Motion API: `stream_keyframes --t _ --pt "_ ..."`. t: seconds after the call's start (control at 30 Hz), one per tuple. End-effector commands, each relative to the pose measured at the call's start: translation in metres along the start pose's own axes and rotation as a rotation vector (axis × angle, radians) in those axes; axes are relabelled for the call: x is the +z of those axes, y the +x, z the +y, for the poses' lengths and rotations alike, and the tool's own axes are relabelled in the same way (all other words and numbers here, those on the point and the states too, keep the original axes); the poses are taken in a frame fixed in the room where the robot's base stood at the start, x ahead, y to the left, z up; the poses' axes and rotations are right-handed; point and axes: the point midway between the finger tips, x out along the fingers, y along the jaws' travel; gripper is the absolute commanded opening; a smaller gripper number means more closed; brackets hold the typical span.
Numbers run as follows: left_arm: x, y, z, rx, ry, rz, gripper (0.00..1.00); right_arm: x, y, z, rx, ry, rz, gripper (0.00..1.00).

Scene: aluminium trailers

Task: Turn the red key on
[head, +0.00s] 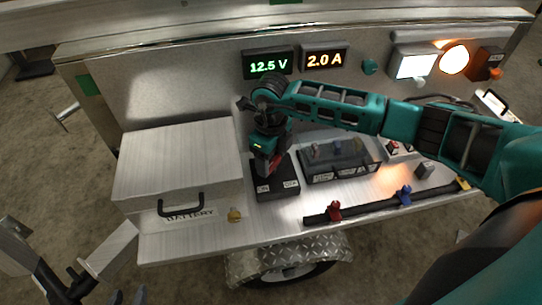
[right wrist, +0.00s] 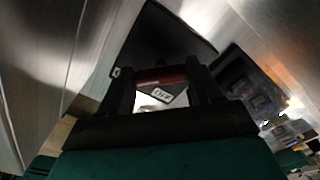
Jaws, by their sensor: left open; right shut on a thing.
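The black switch box (head: 277,187) sits on the trailer deck right of the battery box, with small white labels on its front. It also shows in the right wrist view (right wrist: 150,45), where one label reads OFF. My right gripper (head: 269,165) reaches down over the switch box and is shut on the red key (right wrist: 160,76). The red handle lies crosswise between the fingers in the wrist view. The key's lower part and its exact angle are hidden.
The battery box (head: 180,165) with a black handle stands at left. Panel displays read 12.5 V (head: 268,66) and 2.0 A (head: 325,59). A white lamp (head: 412,67) and an orange lamp (head: 454,60) glow. A black bar (head: 370,207) with red and blue pieces lies along the front.

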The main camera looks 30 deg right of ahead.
Motion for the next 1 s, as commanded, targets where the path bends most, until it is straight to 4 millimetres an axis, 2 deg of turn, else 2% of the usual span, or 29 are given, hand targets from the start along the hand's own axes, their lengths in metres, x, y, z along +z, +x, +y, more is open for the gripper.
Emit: stream_keyframes --t 0.33,0.37,0.6,1.0 --pt "0.0005 0.0 0.0012 0.002 0.0 -0.003 0.43 0.0 -0.0006 -0.0012 -0.001 0.008 0.0 0.33" --pt "0.0005 0.0 0.0013 0.003 0.0 -0.003 0.43 0.0 -0.0006 -0.0012 -0.001 0.008 0.0 0.67" --pt "0.0004 0.0002 0.0017 0.003 0.0 -0.003 0.43 0.0001 -0.0003 -0.0007 -0.001 0.005 0.0 0.89" --pt "-0.0024 0.0016 0.0014 0.003 0.0 0.004 0.43 0.0001 0.0001 0.0 0.0 -0.003 0.0 0.89"
